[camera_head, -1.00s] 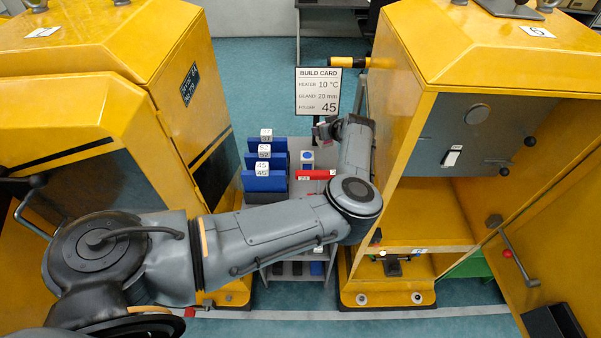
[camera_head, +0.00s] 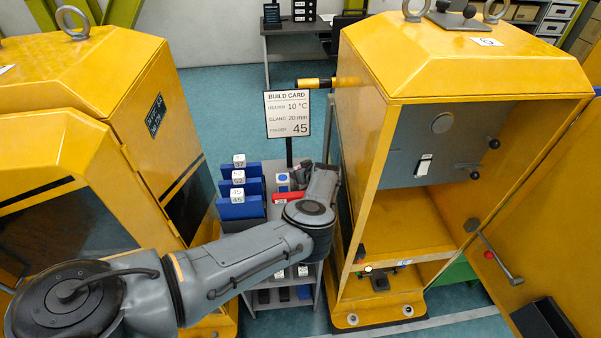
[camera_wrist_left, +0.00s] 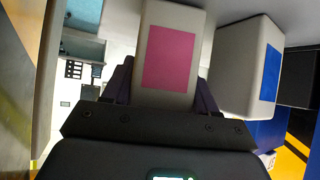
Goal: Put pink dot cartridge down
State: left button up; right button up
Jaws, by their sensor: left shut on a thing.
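My left gripper (camera_wrist_left: 160,95) is shut on the white cartridge with a pink patch (camera_wrist_left: 168,60), which stands up between its fingers in the left wrist view. A white cartridge with a blue patch (camera_wrist_left: 242,70) is close beside it on the right. In the head view my left gripper (camera_head: 301,174) is over the small rack between the yellow cabinets, beside the blue-patch cartridge (camera_head: 283,181). The pink-patch cartridge cannot be made out there, and I cannot tell whether it touches the rack. My right gripper is not in view.
Blue holders with white number blocks (camera_head: 240,210) stand on the rack's left side. A red piece (camera_head: 287,197) lies in front of the blue-patch cartridge. The build card (camera_head: 287,114) stands behind. The right yellow cabinet (camera_head: 365,150) is close on the right, its door open.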

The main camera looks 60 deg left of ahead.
pick_arm(q)
jog(key=shift+f, duration=0.15)
jog(key=o, duration=1)
jog(key=shift+r, duration=0.2)
jog(key=shift+d+r, duration=0.15)
jog(key=p+v, duration=0.1)
jog(key=v, duration=0.3)
jog(key=shift+d+r, duration=0.3)
jog(key=shift+d, duration=0.1)
